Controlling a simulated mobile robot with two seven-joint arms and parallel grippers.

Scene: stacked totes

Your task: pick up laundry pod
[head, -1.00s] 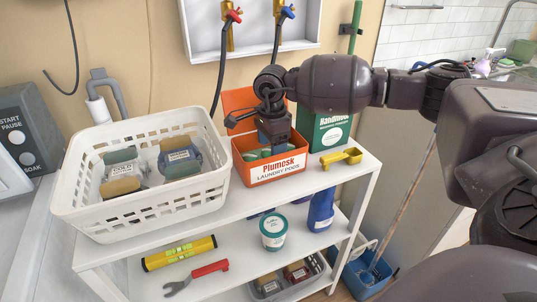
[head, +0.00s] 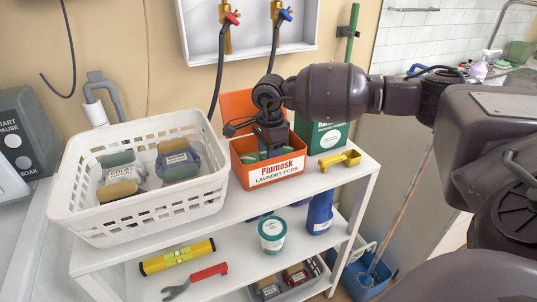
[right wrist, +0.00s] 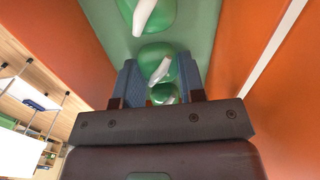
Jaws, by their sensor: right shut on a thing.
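The orange Plumesk laundry pods box (head: 268,174) stands open on the top shelf of the white rack, its lid raised at the back. My right gripper (head: 264,152) reaches down into it from above. In the right wrist view, green-and-white pods lie in a row on the box's pale green inside. My right gripper's blue fingers (right wrist: 160,88) are shut on a laundry pod (right wrist: 162,94), partly hidden by the gripper. In the head view the box wall and gripper hide most of the pods. My left gripper is not in view.
A white basket (head: 140,205) with several bundles stands left of the box. A green carton (head: 325,135) stands behind it, and a yellow scoop (head: 340,160) lies to its right. A tub (head: 272,235) and a blue bottle (head: 320,212) are on the shelf below.

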